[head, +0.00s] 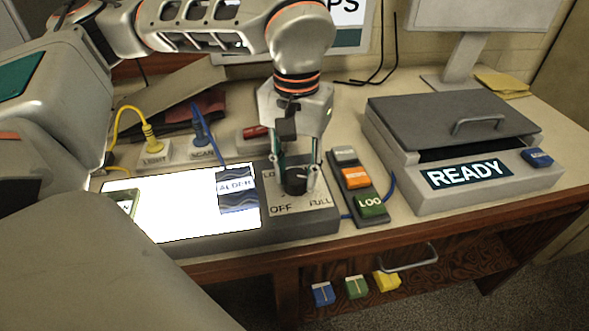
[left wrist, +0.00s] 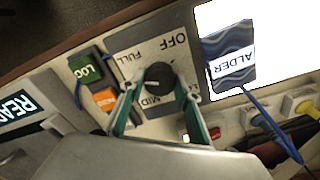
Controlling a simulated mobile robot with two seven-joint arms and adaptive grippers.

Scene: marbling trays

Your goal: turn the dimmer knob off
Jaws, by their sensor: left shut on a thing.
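The dimmer knob (head: 296,181) is a dark round knob on a grey plate (head: 318,212) marked OFF, FULL, MID and LO, at the right end of the lit panel. My left gripper (head: 296,188) points down over the plate, with one finger on each side of the knob and shut on it. In the left wrist view the knob (left wrist: 159,77) sits between the green-sided fingers (left wrist: 158,92). I cannot clearly tell which mark the knob points at. The panel (head: 180,215) glows bright white. My right gripper is not in view.
A blue ALDER sample (head: 237,190) lies on the panel. Grey, orange and green LOG buttons (head: 371,205) stand close right of the knob. A lidded box marked READY (head: 455,190) is farther right. Yellow and blue plugs (head: 153,138) with cables stand behind the panel.

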